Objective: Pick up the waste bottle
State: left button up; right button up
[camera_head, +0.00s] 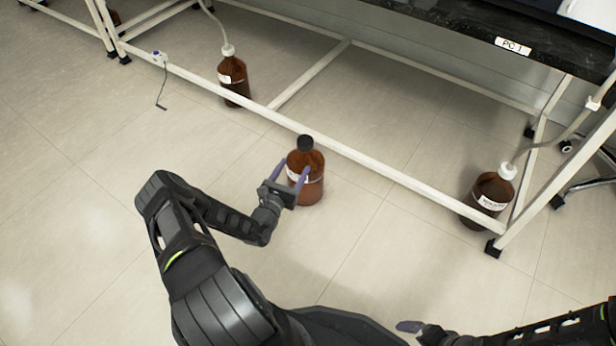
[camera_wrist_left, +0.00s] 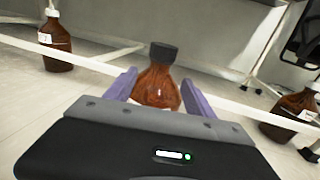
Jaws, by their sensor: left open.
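A brown bottle with a black cap (camera_head: 311,186) stands upright on the floor in front of the table's lower rail. It also shows in the left wrist view (camera_wrist_left: 157,84), between the two purple fingers. My left gripper (camera_head: 292,173) is open, with one finger on each side of this bottle. I cannot tell whether the fingers touch it. The bottle's lower part is hidden by the gripper in the wrist view. My right gripper (camera_head: 410,327) shows only in part at the bottom of the head view, away from the bottle.
Two brown bottles with white caps and tubes stand under the table, one at the back left (camera_head: 234,82) and one at the right (camera_head: 488,199). The white lower rail (camera_head: 370,173) runs close behind the black-capped bottle. The floor at the left is clear.

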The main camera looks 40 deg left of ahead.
aim_at(303, 153)
pick_arm(q)
jog(key=shift+b+x, duration=0.35)
jog(key=shift+x, duration=0.6)
jog(key=shift+w, duration=0.2)
jog(key=b+x, duration=0.3)
jog(key=x, duration=0.1)
jog(key=shift+w+a, duration=0.1)
jog(key=shift+w, duration=0.5)
jog(key=shift+r, duration=0.15)
grip_shut()
